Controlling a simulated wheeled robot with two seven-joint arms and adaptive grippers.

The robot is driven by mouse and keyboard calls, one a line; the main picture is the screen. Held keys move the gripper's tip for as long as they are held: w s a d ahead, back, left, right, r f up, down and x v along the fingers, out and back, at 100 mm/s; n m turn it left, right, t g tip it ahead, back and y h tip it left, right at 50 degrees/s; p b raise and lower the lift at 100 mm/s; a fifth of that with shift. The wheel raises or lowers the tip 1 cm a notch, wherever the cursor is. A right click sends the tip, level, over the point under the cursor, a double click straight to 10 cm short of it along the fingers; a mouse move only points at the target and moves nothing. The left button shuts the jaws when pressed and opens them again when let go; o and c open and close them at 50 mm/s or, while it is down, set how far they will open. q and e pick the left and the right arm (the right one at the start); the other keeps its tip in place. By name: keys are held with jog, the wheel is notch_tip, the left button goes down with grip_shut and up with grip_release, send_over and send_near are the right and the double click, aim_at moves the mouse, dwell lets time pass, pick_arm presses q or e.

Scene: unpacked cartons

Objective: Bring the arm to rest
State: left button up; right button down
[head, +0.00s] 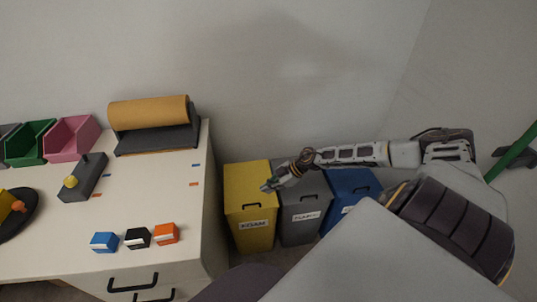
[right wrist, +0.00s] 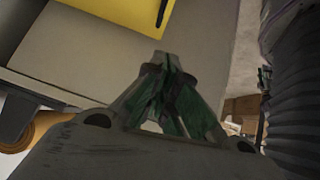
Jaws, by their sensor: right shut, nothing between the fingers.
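My right arm reaches in from the right in the head view. Its gripper (head: 268,186) is over the lids of the yellow bin (head: 251,215) and the grey bin (head: 303,219). In the right wrist view the gripper's fingers (right wrist: 166,60) meet at the tips, shut with nothing between them. Part of the yellow bin (right wrist: 125,22) shows beyond them. My left gripper is not in view.
A blue bin (head: 350,186) stands right of the grey one. On the left, a white table (head: 140,190) holds a paper roll (head: 149,112), green (head: 30,143) and pink (head: 71,138) trays, and small blue, black and orange boxes. A wall rises behind.

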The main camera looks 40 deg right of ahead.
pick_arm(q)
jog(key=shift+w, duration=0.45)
